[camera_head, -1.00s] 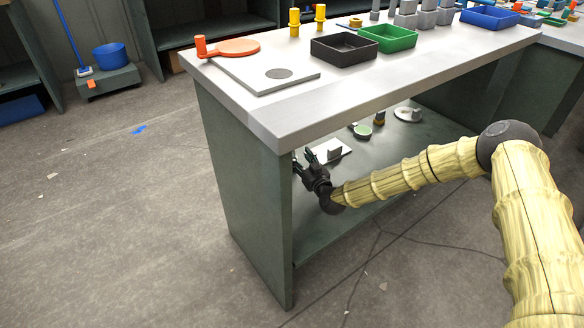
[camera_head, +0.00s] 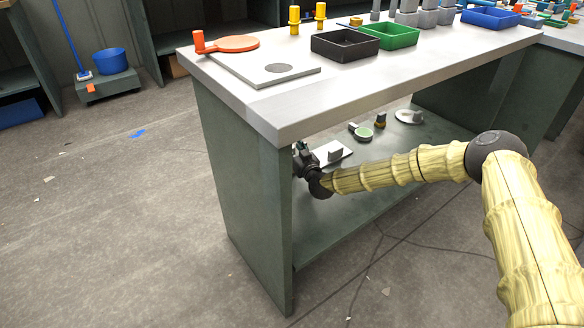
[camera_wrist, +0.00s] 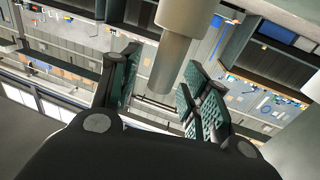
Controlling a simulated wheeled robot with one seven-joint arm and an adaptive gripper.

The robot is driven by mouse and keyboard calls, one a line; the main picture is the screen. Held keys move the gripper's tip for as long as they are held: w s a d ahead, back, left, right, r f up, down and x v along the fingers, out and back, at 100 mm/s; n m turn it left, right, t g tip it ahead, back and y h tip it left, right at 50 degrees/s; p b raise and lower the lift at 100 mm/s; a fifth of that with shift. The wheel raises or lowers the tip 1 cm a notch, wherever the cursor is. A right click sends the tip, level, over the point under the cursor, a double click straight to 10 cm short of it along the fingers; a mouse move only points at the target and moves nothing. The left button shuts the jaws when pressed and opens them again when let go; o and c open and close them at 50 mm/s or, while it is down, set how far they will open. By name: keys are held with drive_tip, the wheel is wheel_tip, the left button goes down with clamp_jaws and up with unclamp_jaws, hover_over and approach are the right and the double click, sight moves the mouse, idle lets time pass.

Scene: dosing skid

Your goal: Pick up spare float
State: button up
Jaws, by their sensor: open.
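My gripper (camera_head: 298,150) is under the bench top near the left side panel, partly hidden by the top's edge. In the wrist view my gripper (camera_wrist: 160,92) is open, its two dark green padded fingers apart. A grey stepped cylinder (camera_wrist: 170,65) comes down from the top of that view, its narrower end between the fingers in the picture. I cannot tell whether the fingers touch it, or whether it is the spare float. In the head view that cylinder is not seen; the bench top hides the space there.
The bench top (camera_head: 285,104) is a low ceiling above my gripper, and the side panel (camera_head: 245,190) stands close. The lower shelf (camera_head: 400,155) holds a white plate with a grey block (camera_head: 334,155), a green-faced disc (camera_head: 363,132) and a pale disc with a knob (camera_head: 409,116).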

clamp_jaws()
drive_tip(key=shift+r, duration=0.1)
